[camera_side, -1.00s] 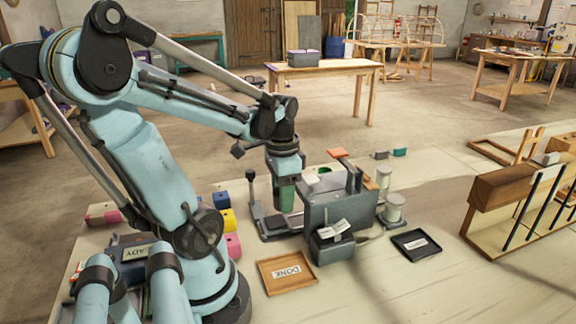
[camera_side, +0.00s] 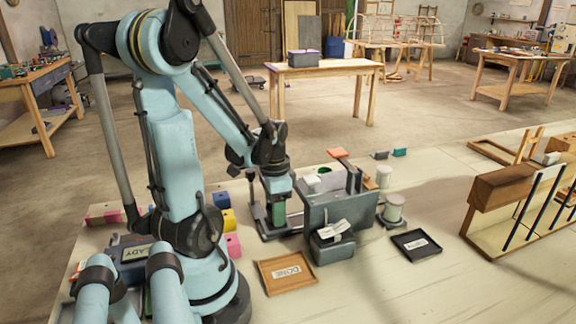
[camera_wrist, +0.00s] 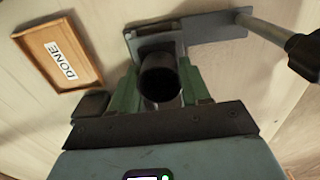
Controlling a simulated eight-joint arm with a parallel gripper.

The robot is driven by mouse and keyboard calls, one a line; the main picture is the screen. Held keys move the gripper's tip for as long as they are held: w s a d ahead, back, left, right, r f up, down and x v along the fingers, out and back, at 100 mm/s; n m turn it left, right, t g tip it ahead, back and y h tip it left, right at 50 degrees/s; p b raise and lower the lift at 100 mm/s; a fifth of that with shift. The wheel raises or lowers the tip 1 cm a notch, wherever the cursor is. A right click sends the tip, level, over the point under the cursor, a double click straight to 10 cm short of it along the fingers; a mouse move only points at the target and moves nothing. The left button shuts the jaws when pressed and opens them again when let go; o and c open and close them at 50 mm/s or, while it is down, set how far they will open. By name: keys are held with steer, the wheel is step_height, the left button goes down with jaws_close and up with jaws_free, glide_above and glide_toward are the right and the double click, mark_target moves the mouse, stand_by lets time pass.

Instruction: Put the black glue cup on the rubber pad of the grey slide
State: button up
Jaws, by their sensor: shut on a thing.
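The black glue cup (camera_wrist: 160,78) sits between the green fingers of my gripper (camera_wrist: 160,88) in the wrist view. The fingers are shut on its sides and its dark open mouth faces the camera. In the side view my gripper (camera_side: 279,212) points down over the grey slide (camera_side: 268,234); I cannot make out the cup there. The slide's grey plate (camera_wrist: 215,27) shows beyond the cup in the wrist view. The rubber pad cannot be clearly told apart; the cup and fingers cover part of that area. Whether the cup touches the slide cannot be told.
A grey machine block (camera_side: 335,208) stands just right of my gripper. A rod with a black knob (camera_wrist: 304,55) rises beside the slide. The DONE tray (camera_side: 286,272) lies in front, a black tray (camera_side: 416,244) to the right. Coloured blocks (camera_side: 229,220) lie to the left.

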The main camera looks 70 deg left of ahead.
steer(key=shift+f, duration=0.1)
steer(key=o, duration=1)
steer(key=shift+r, duration=6.15)
steer(key=w+d+t, duration=0.1)
steer(key=w+d, duration=0.1)
steer(key=w+d+t+y, duration=0.1)
steer(key=w+d, duration=0.1)
steer(key=d, duration=0.1)
steer(key=w+d+f+t, duration=0.1)
steer(key=w+d, duration=0.1)
steer(key=w, duration=0.1)
steer(key=shift+d+m, duration=0.2)
steer(key=shift+m, duration=0.1)
steer(key=w+d+t, duration=0.1)
steer(key=d, duration=0.2)
steer(key=w+d+t, duration=0.1)
steer(key=d, duration=0.3)
steer(key=w+d+t+h, duration=0.1)
steer(key=d+t, duration=0.1)
steer(key=d, duration=0.1)
steer(key=shift+w+d+f, duration=0.25)
steer(key=shift+d, duration=0.1)
